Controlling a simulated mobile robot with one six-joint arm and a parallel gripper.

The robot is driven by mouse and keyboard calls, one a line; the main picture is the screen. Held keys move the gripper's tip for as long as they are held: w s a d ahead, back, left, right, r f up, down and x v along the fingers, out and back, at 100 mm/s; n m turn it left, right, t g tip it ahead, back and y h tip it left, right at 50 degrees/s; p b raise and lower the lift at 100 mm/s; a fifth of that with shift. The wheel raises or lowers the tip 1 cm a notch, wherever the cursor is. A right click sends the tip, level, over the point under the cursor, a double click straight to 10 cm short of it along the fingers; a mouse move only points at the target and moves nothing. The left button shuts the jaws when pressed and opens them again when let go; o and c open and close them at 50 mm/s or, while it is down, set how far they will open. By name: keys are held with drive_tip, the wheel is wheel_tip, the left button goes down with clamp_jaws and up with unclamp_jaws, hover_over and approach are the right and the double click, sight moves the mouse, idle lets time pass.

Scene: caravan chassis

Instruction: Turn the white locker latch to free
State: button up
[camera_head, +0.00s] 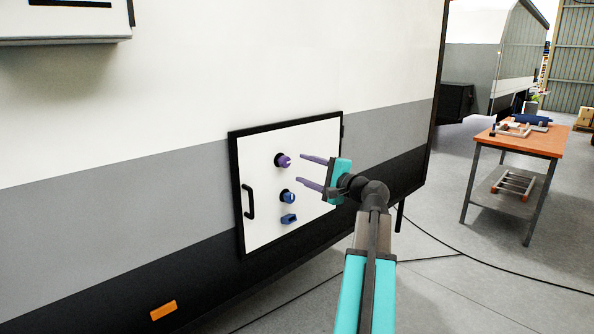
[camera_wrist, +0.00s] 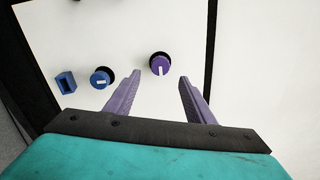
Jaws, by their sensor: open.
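The white locker door (camera_head: 262,218), framed in black, is set low in the caravan side. On it are a purple knob (camera_head: 284,160), a blue knob (camera_head: 288,197) below it and a small blue block-like part (camera_head: 289,218) lowest. The wrist view shows a white mark on the purple knob (camera_wrist: 160,65), running up and down the picture, and one lying sideways on the blue knob (camera_wrist: 101,78). My gripper (camera_head: 302,169) is open and empty, right of the purple knob and apart from it. In the wrist view the purple knob shows just beyond the gap between my fingertips (camera_wrist: 160,76).
A black pull handle (camera_head: 249,201) stands out at the door's left edge. An orange-topped workbench (camera_head: 545,142) with parts on it stands at the right. Cables (camera_head: 470,262) lie on the grey floor, which is otherwise mostly clear between caravan and bench.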

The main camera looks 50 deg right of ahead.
drive_tip(key=s+b, duration=0.1)
drive_tip(key=s, duration=0.5)
drive_tip(key=shift+a, duration=0.25)
idle(0.3)
